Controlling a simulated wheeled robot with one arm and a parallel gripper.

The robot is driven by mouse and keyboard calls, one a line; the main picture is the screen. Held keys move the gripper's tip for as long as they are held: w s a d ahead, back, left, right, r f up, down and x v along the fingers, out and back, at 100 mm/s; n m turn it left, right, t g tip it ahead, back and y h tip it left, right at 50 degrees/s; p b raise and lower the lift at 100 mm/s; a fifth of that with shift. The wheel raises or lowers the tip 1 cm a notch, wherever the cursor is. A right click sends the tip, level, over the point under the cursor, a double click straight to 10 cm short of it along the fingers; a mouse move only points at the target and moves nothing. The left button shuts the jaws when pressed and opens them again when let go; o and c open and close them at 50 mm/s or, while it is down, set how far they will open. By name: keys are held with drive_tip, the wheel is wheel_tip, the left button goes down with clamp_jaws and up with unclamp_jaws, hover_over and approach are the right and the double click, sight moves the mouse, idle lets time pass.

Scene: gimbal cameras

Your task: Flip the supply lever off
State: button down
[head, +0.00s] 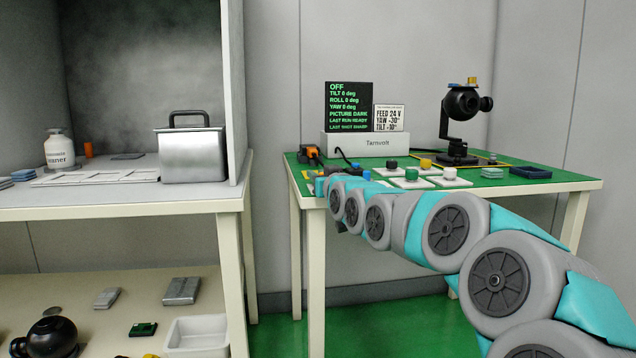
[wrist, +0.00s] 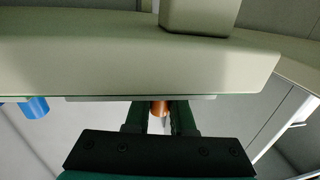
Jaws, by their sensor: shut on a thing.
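The supply box labelled Tamvolt (head: 366,145) stands on the green-topped table in the head view. An orange and black part (head: 311,154) is at its left end; I cannot tell whether this is the supply lever. The dark display (head: 348,107) on the box reads OFF, with PICTURE DARK. My gripper is hidden behind my own arm in the head view. In the wrist view my gripper (wrist: 160,110) is shut on a small orange-brown piece (wrist: 158,107), possibly the lever. The piece is mostly hidden between the dark fingers.
A white card (head: 389,118) reads FEED 24 V. A shelf unit with a metal case (head: 193,155) stands left. A blue cylinder (wrist: 35,107) shows at the wrist view's left.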

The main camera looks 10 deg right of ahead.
drive_tip(key=shift+w+r+m+h+b, duration=0.1)
drive_tip(key=shift+r+m+h+b, duration=0.15)
drive_tip(key=shift+m+h+b, duration=0.5)
drive_tip(key=c, duration=0.8)
unclamp_jaws()
drive_tip(key=shift+f, duration=0.2)
drive_tip(key=shift+o, duration=0.2)
drive_tip(key=s, duration=0.7)
drive_tip(key=shift+s+d, duration=0.2)
drive_tip(key=shift+s, duration=0.2)
